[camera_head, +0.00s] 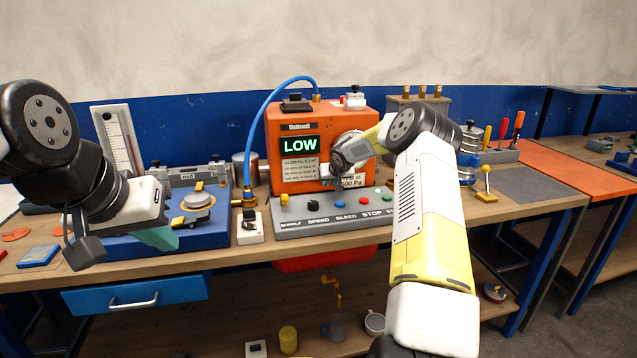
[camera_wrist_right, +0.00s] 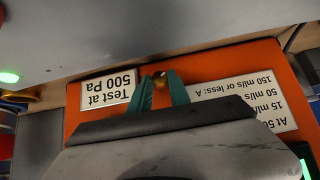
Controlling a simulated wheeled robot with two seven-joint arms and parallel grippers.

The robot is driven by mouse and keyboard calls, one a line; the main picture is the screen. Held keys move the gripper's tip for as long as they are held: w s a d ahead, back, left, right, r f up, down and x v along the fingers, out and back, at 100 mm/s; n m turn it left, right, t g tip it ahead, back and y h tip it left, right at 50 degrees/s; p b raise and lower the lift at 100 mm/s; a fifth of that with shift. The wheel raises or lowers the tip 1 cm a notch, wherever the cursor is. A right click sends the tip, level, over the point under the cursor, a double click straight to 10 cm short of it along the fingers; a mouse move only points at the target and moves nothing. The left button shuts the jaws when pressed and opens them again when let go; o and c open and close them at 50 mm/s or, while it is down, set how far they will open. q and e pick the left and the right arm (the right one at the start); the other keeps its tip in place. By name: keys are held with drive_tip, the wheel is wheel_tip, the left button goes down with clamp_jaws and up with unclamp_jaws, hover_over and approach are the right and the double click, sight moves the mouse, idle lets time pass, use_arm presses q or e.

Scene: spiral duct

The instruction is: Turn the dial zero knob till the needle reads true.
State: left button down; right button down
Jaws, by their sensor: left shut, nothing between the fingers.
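The orange test unit (camera_head: 279,165) stands on the bench with a lit LOW display (camera_head: 299,146). In the right wrist view, upside down, a small brass knob (camera_wrist_right: 161,82) sits between the teal fingertips of my right gripper (camera_wrist_right: 160,86). The knob fills the gap, and the fingers look shut on it. My left gripper (camera_head: 165,240) is shut and empty, over the front of the blue fixture at the left.
A grey button panel (camera_head: 290,215) lies before the unit. A blue hose (camera_head: 252,130) arches from a brass fitting to the unit's top. The blue fixture (camera_head: 130,245) fills the bench's left side. A yellow-knobbed lever (camera_head: 486,180) stands right of my right arm.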

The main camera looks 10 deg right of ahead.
drive_tip(key=shift+d, duration=0.1)
drive_tip(key=y, duration=0.1)
drive_tip(key=m+y, duration=0.1)
drive_tip(key=shift+d+y, duration=0.3)
drive_tip(key=shift+d+f+m+y, duration=0.15)
drive_tip(key=shift+m+y, duration=0.85)
drive_tip(key=shift+y, duration=0.4)
drive_tip(key=c, duration=1.5)
unclamp_jaws()
drive_tip(key=v, duration=0.7)
drive_tip(key=shift+s+d, duration=0.3)
drive_tip(key=shift+s, duration=0.05)
